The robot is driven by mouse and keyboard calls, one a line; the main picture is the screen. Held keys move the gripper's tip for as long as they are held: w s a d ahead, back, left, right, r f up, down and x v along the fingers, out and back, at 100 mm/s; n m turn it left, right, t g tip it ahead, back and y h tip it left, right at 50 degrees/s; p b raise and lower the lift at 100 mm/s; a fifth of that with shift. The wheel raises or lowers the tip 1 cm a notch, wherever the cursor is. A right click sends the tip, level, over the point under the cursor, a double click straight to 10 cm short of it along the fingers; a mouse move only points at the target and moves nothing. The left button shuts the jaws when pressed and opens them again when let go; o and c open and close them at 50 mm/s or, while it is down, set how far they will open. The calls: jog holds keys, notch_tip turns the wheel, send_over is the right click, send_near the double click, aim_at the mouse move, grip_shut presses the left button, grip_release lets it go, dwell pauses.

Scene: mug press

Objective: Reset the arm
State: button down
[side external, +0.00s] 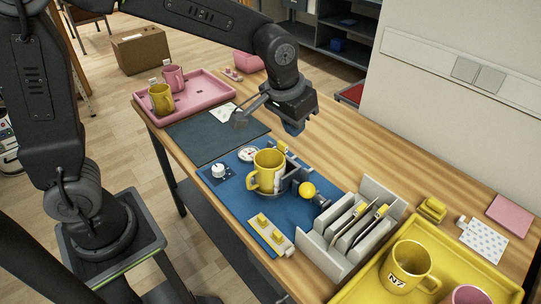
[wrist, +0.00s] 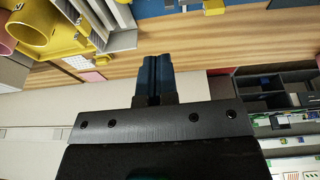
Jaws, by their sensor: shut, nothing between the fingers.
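My gripper (side external: 294,128) hangs over the back part of the wooden table (side external: 330,121), above and to the right of the dark mat. Its blue fingers are together and empty, and they also show shut in the wrist view (wrist: 158,72). In the side external view a yellow mug (side external: 266,170) stands upright in the press on the blue mat (side external: 297,211), in front of my gripper and apart from it. A yellow ball knob (side external: 307,190) is beside the mug.
A pink tray (side external: 205,92) with a yellow mug and a pink mug is at the far left. A grey rack (side external: 318,251) with upright slats and a yellow tray (side external: 463,259) with mugs stand at the right. A white wall rises behind the table. The dark mat (side external: 200,141) has free room.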

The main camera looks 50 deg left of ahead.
jog(key=s+a+r+t, duration=0.1)
jog(key=s+a, duration=0.3)
jog(key=s, duration=0.5)
jog(key=s+a+r+t, duration=0.1)
jog(key=s+a+r, duration=0.3)
jog(key=s, duration=0.6)
jog(key=shift+r, duration=0.15)
